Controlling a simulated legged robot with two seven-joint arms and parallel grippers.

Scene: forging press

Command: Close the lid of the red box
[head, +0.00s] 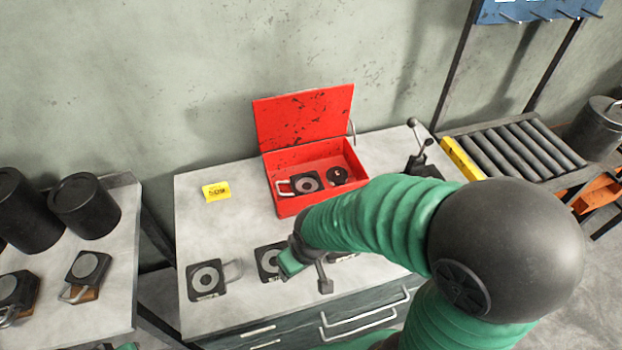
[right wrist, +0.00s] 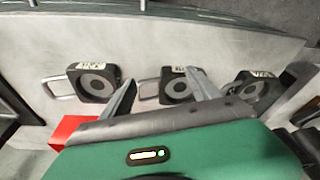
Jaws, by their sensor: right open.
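The red box (head: 284,207) stands at the back of the grey worktop. Its lid (head: 305,117) is up, leaning back near the wall. Inside lie a dark square block with a round disc and handle (head: 306,183) and a dark round piece (head: 337,177). My right gripper (head: 309,277) is in front of the box, over the worktop, apart from the lid. In the right wrist view its two fingers (right wrist: 160,78) are spread with nothing held between them. A red corner of the box (right wrist: 72,130) shows at the left there. My left gripper is not in view.
Several dark handled blocks, one on the left (head: 206,280), lie along the worktop's front. A yellow card (head: 216,191) lies left of the box. A lever device (head: 422,160) stands to its right. A roller conveyor (head: 520,150) is further right; black cylinders (head: 84,206) stand far left.

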